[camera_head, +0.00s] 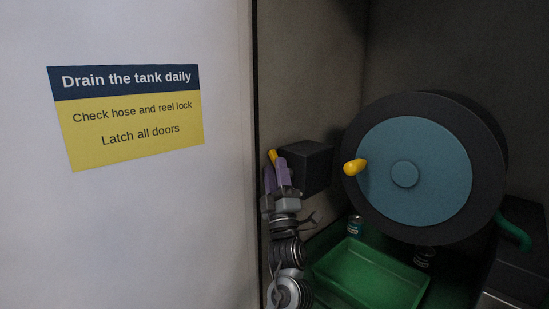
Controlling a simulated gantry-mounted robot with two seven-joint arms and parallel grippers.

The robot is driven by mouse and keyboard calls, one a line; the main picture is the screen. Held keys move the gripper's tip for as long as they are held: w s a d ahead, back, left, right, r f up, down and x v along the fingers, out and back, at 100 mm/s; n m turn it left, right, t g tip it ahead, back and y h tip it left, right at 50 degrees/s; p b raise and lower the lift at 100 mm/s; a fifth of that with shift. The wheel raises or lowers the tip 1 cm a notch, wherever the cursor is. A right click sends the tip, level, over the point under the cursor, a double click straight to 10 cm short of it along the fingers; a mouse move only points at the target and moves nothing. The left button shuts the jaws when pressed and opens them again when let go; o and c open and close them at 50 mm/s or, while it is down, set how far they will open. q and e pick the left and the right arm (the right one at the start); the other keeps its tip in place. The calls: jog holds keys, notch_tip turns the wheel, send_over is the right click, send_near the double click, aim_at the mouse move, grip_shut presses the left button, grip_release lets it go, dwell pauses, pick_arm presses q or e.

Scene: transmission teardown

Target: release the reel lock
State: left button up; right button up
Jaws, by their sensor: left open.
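The hose reel (420,200) is a large dark drum with a blue disc face, a round hub and a yellow crank knob (355,167). A dark box (307,164) stands out from the wall left of the reel. A small yellow piece (272,156), which looks like the reel lock's lever, shows at the box's left side. My left gripper (278,172) points upward with its purple fingers open around or beside this yellow piece. I cannot tell whether they touch it. The fingers partly hide the piece's lower end. My right gripper is not in view.
A white door or panel with a sign (130,117) fills the left side, its edge close to my left arm. A green tray (372,275) and small cans (355,226) are below the reel. A green hose (513,234) leaves the reel at right.

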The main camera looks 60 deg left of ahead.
pick_arm(q)
jog(key=shift+p+x, duration=0.35)
jog(key=shift+x, duration=0.95)
grip_shut()
